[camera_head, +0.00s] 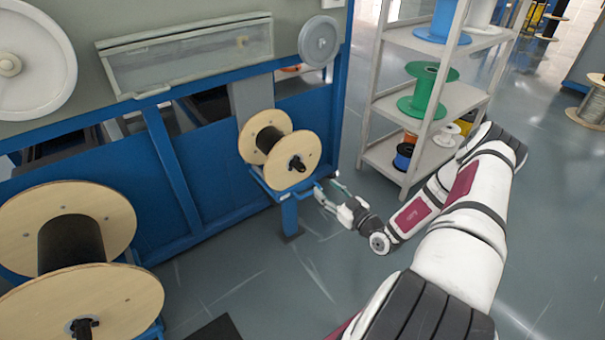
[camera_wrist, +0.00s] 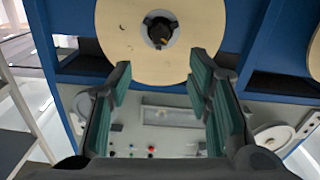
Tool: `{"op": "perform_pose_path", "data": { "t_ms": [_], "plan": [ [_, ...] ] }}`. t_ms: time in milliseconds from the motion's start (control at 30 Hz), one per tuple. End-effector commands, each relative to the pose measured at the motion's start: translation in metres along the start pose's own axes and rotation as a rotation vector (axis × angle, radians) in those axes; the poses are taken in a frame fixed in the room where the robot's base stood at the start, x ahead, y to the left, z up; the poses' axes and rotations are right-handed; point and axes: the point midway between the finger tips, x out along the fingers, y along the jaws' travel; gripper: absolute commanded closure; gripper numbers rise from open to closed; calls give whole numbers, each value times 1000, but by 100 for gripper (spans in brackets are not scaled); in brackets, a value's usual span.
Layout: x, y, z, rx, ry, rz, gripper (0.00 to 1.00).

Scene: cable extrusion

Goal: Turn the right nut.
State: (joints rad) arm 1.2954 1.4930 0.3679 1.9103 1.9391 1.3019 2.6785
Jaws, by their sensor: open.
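The right nut (camera_head: 297,164) is a dark knob at the hub of the small wooden spool (camera_head: 292,150) on the blue stand. In the wrist view the nut (camera_wrist: 161,30) is dark, at the middle of the pale spool flange (camera_wrist: 118,28), near the top edge. My gripper (camera_head: 326,188) is beside the stand, below and right of the nut in the head view. In the wrist view my gripper (camera_wrist: 160,75) has its green-padded fingers wide apart with nothing between them. The nut appears beyond the fingertips, apart from them.
A larger wooden spool (camera_head: 80,195) stands at the left. A grey shelf (camera_head: 385,155) with a green spool (camera_head: 424,92) stands right of my gripper. The blue machine frame (camera_head: 225,165) is behind the right spool. Open floor (camera_head: 225,285) lies in front.

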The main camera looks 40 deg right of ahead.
Motion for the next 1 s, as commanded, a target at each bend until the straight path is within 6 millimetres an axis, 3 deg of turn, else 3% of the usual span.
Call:
{"op": "perform_pose_path", "data": {
  "t_ms": [167, 700, 1000],
  "plan": [
    [19, 0, 2, 2, 1, 0, 54],
    [117, -1, 2, -1, 1, -3, 54],
    [136, 0, 1, 1, -1, 0, 54]
  ]
}}
